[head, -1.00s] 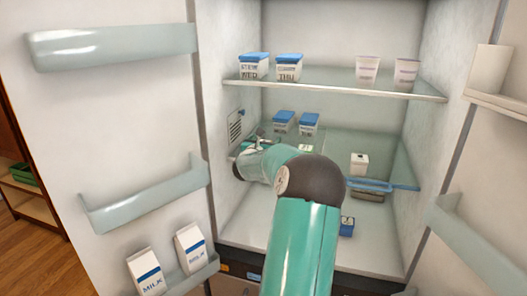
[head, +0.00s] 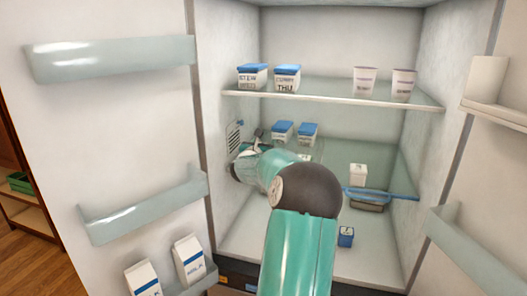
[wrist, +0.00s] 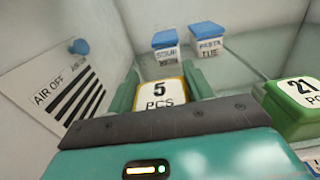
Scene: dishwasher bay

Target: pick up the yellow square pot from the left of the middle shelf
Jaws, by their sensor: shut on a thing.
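The yellow square pot (wrist: 160,92) shows in the wrist view, with a yellow rim around a white top marked "5 PCS". My gripper (wrist: 161,80) has one green finger on either side of it and is shut on it. The lower part of the pot is hidden by my gripper's body. In the head view my gripper (head: 252,147) is at the left of the middle shelf, near the left wall. The pot cannot be made out there.
A green pot (wrist: 297,108) marked "21" stands close to the right of my gripper. Two blue-lidded tubs (wrist: 165,44) (wrist: 207,41) stand behind. A vent panel (wrist: 65,92) with a blue knob (wrist: 79,46) is on the left wall. The upper shelf edge (head: 330,99) lies above my arm.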

